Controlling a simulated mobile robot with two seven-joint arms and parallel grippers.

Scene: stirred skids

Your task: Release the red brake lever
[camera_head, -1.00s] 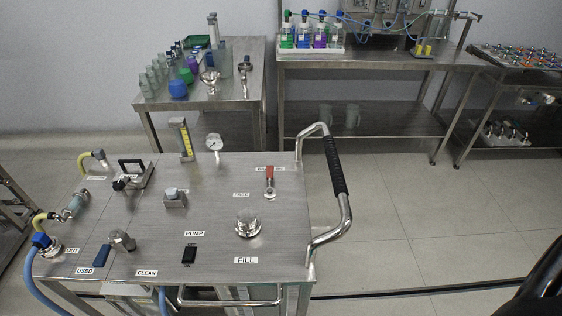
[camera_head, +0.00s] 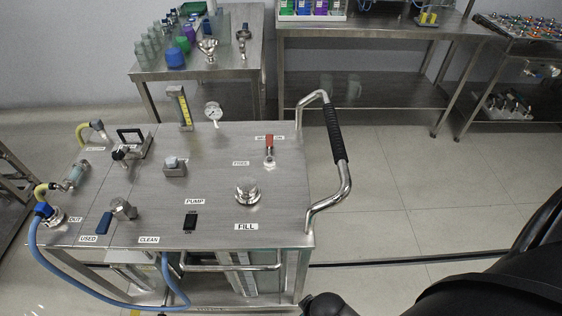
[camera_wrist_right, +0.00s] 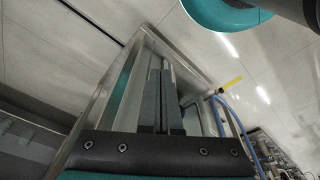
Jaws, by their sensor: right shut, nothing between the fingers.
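The red brake lever (camera_head: 269,142) stands near the back right of the steel cart top (camera_head: 215,150) in the head view. It partly covers a label behind it, and a "FREE" label lies to its left. My right gripper (camera_wrist_right: 160,95) is shut and empty in the right wrist view. It is apart from the lever, with the cart frame beyond its fingers. The lever cannot be made out in the wrist view. My left gripper is in neither view.
The cart has a bent handle with a black grip (camera_head: 336,133) just right of the lever. A metal FILL cap (camera_head: 247,192) and a pressure gauge (camera_head: 213,111) also rise from the top. A blue hose (camera_head: 60,280) loops at the left. Floor right of the cart is open.

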